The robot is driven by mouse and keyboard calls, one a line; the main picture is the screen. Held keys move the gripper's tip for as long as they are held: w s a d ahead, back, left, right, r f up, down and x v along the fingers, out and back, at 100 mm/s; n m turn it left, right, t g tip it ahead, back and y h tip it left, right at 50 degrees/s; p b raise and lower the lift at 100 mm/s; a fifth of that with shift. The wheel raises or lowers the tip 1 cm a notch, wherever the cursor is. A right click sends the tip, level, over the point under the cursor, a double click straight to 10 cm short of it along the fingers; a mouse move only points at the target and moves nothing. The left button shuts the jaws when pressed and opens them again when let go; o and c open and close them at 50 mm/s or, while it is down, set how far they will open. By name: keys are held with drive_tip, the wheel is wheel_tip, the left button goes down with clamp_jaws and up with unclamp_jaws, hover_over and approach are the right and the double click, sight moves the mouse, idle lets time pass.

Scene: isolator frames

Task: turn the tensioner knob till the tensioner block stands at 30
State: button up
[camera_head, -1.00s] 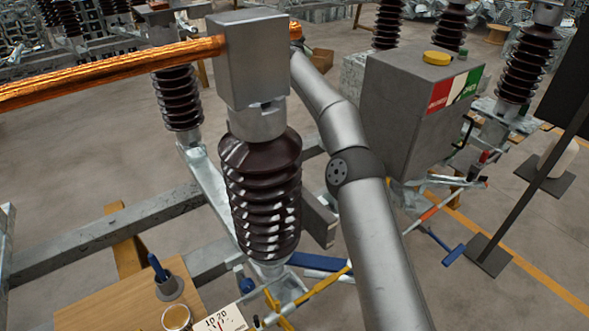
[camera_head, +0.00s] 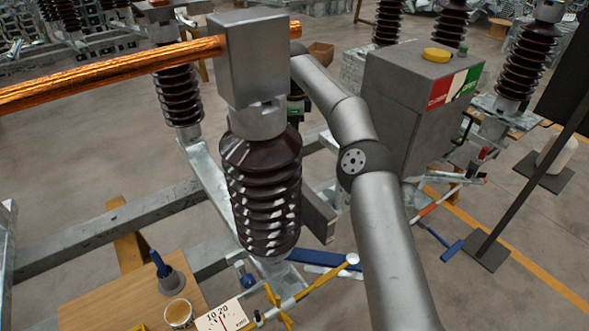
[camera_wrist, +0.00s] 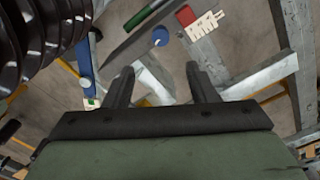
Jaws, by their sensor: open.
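A white scale card (camera_head: 222,316) marked 10 and 20, with a red line, shows at the bottom edge of the head view; its lower part is cut off. Beside it is a yellow cross-shaped handle (camera_head: 277,303) on a rod, which may be the tensioner knob. I cannot make out the tensioner block or its reading. In the wrist view my gripper (camera_wrist: 162,86) is open and empty, its two fingers apart above frame parts and the floor.
A brown ribbed insulator (camera_head: 262,190) with a metal block (camera_head: 258,60) and copper bar (camera_head: 110,67) stands beside my arm. A grey cabinet (camera_head: 410,105) is to the right. A wooden board (camera_head: 110,305) holds a cup (camera_head: 178,312) and a blue-handled tool (camera_head: 160,265).

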wheel_tip(320, 180, down, 15)
drive_tip(key=shift+p, duration=0.65)
drive_tip(key=c, duration=1)
